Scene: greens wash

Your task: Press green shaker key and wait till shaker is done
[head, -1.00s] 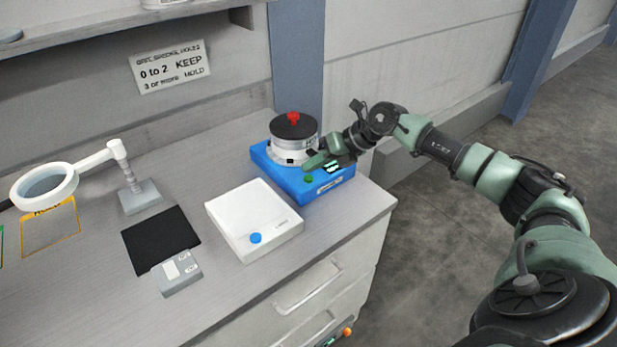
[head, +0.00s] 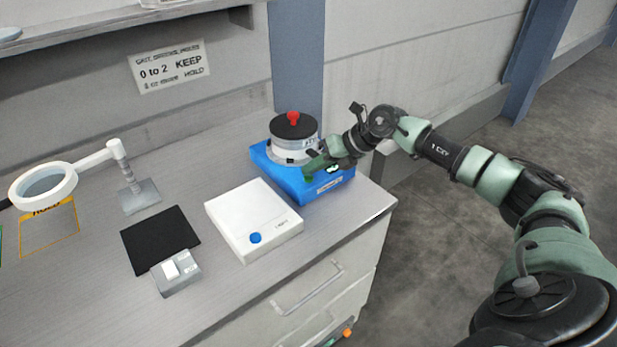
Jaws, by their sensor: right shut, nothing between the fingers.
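The blue shaker (head: 290,182) stands at the right back of the bench, with a white, black-topped round vessel (head: 292,139) with a red knob on it. My right gripper (head: 311,170) is shut and empty, its green tip over the front face of the shaker. The tip is down at the green key, which it largely covers. I cannot tell whether the key is pressed in. A small dark display with pale marks (head: 332,169) is partly visible beside the gripper. My left gripper is not in view.
A white box with a blue button (head: 253,215) sits left of the shaker. Further left are a black mat (head: 160,237), a small grey switch unit (head: 178,272) and a ring magnifier (head: 45,185) on a stand. A KEEP/HOLD sign (head: 168,67) hangs behind.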

